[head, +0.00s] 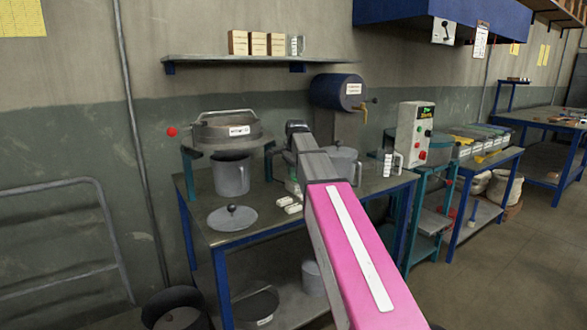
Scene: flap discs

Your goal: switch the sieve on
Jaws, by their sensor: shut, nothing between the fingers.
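A round grey drum (228,136) with a carrying handle on top and a small white label sits on a stand at the left of the workbench; it looks like the sieve. A red ball knob (171,132) sticks out at its left side. A grey jug (232,178) stands beneath the drum. My pink and grey arm reaches up the middle of the head view, its dark far end just right of the drum. My gripper and its fingers do not show. I cannot tell whether the sieve is running.
A control box (415,135) with a lit display and red and green buttons stands to the right. A round lid (232,217) and small white blocks (289,205) lie on the workbench (200,229). A blue barrel (337,91) with a tap is behind. Open floor is at right.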

